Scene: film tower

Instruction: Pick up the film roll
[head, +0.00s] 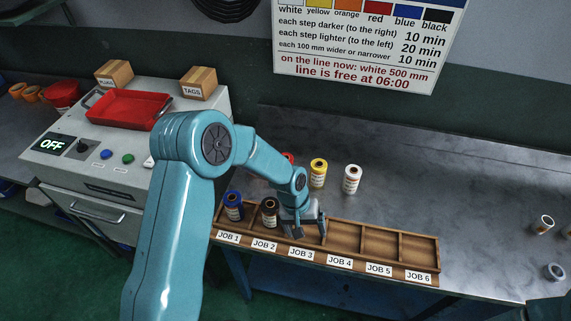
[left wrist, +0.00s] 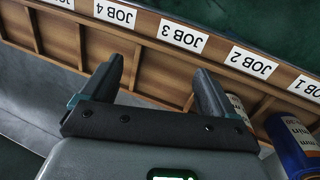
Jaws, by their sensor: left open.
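Film rolls stand upright: a blue roll (head: 233,206) in the JOB 1 slot and a dark roll (head: 269,213) in the JOB 2 slot of the wooden rack (head: 420,247). A yellow roll (head: 318,174) and a white roll (head: 351,179) stand on the bench behind it. A red roll (head: 288,158) is mostly hidden by my left arm. My left gripper (head: 308,230) is open and empty at the JOB 3 slot, right of the dark roll. In the left wrist view its fingers (left wrist: 155,85) have only rack between them; the blue roll (left wrist: 296,145) shows at lower right.
JOB 4 to JOB 6 slots look empty. A machine (head: 110,160) with an OFF display, red tray (head: 128,110) and cardboard boxes (head: 198,83) stands left. Small rolls (head: 543,225) lie at the far right. The bench (head: 450,190) between is clear.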

